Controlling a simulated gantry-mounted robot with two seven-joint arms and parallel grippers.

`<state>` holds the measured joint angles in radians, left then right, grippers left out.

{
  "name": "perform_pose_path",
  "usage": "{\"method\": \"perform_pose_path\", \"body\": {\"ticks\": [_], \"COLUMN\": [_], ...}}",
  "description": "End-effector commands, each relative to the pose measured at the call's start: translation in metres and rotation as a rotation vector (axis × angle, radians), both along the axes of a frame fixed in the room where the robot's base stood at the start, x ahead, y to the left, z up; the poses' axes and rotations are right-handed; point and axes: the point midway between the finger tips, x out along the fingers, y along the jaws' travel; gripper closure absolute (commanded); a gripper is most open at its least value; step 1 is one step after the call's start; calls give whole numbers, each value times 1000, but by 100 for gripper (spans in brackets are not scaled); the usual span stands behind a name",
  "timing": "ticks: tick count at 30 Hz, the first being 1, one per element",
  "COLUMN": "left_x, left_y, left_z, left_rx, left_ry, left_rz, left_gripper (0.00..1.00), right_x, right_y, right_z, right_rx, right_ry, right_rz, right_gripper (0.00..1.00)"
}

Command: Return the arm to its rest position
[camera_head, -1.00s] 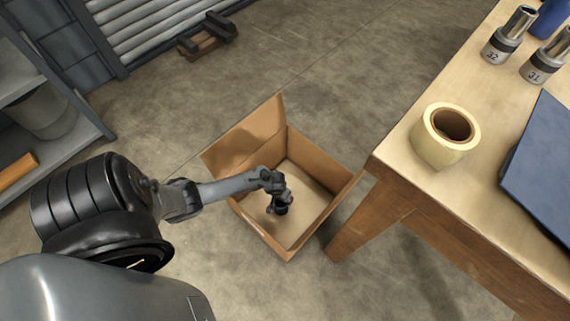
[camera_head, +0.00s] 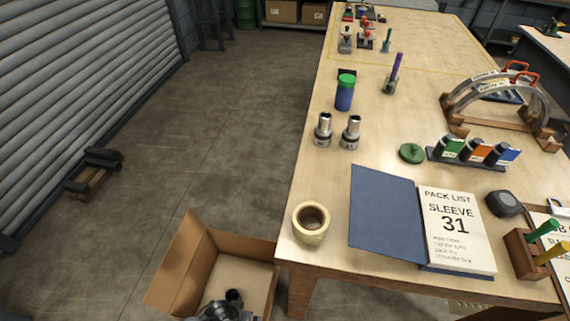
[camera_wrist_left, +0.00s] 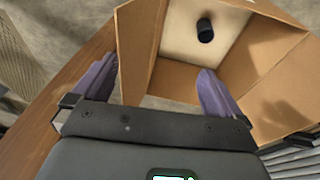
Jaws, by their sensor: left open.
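My left gripper (camera_wrist_left: 155,75) is open and empty in the left wrist view, its two purple-grey fingers spread apart. A cardboard box (camera_wrist_left: 138,50) lies beyond the fingers with its flaps open. A small dark cylinder (camera_wrist_left: 204,30) lies on the box floor, apart from the fingers. In the head view the box (camera_head: 185,262) is at the bottom, left of the table. Grey parts of my left arm show at the box's lower edge, and the fingers cannot be made out there. My right gripper is in neither view.
The wooden table (camera_head: 300,255) stands right of the box. On it are a tape roll (camera_head: 311,222), two metal sockets (camera_head: 323,130), a blue folder with a pack list (camera_head: 455,225) reading "SLEEVE 31", and a green-lidded jar (camera_head: 345,92). The floor left of the table is mostly clear.

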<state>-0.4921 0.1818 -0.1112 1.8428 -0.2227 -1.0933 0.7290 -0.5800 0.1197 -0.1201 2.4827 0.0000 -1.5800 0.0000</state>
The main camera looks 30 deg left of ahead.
Motion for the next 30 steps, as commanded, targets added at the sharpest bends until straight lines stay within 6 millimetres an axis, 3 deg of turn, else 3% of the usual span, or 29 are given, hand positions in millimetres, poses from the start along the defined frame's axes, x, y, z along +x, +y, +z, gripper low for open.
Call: {"method": "perform_pose_path", "body": {"ticks": [1,3,6,12,15,19,20,26,30], "left_x": [3,7,11,17,12,-1,0,0,0], "left_y": [-8,-14,-18,-18,-14,-10,-10,-10,-10], "left_z": [48,91,143,224,257,257,274,320,363], "left_rx": [1,14,30,74,109,153,151,151,151], "left_ry": [-28,-58,-93,-160,-166,-97,-100,-101,-101], "left_rz": [-25,-66,-118,-233,-326,-487,-478,-474,-473], "left_gripper": [0,0,0,0,0,0,0,0,0], "right_x": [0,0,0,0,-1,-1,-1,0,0], "right_y": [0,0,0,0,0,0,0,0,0], "right_z": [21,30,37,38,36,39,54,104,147], "right_rx": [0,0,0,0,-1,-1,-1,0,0], "right_ry": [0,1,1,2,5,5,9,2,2], "right_rz": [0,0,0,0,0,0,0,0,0], "right_gripper": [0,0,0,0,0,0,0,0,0]}}
